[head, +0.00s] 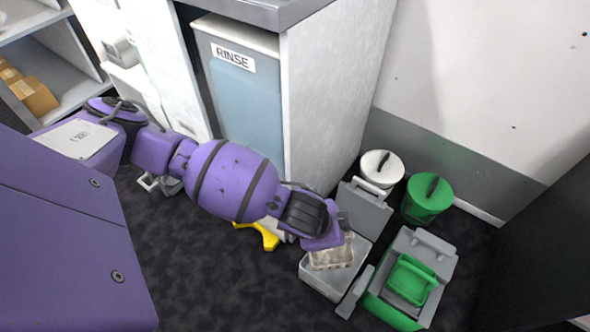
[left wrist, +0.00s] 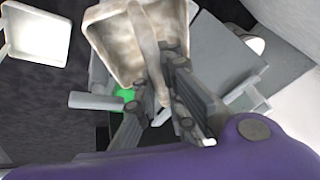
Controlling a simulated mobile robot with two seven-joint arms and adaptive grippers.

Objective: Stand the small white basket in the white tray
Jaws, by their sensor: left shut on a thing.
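The small white basket (head: 332,255), stained brownish, hangs at the end of my left arm in the head view. In the left wrist view the basket (left wrist: 120,42) fills the top centre, with a strap-like handle running to the fingers. My left gripper (left wrist: 160,92) is shut on this handle; in the head view the gripper (head: 330,236) is just above the basket. A white square tray (left wrist: 36,36) lies on the dark floor at the upper left of the left wrist view, apart from the basket. I cannot make it out in the head view. My right gripper is not in view.
An open grey case (head: 318,280) is under the basket in the head view. A green and grey unit (head: 410,283), a green bucket (head: 427,199) and a white bucket (head: 380,167) stand to the right. A yellow object (head: 262,236) lies below my arm. Dark floor is clear at lower centre.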

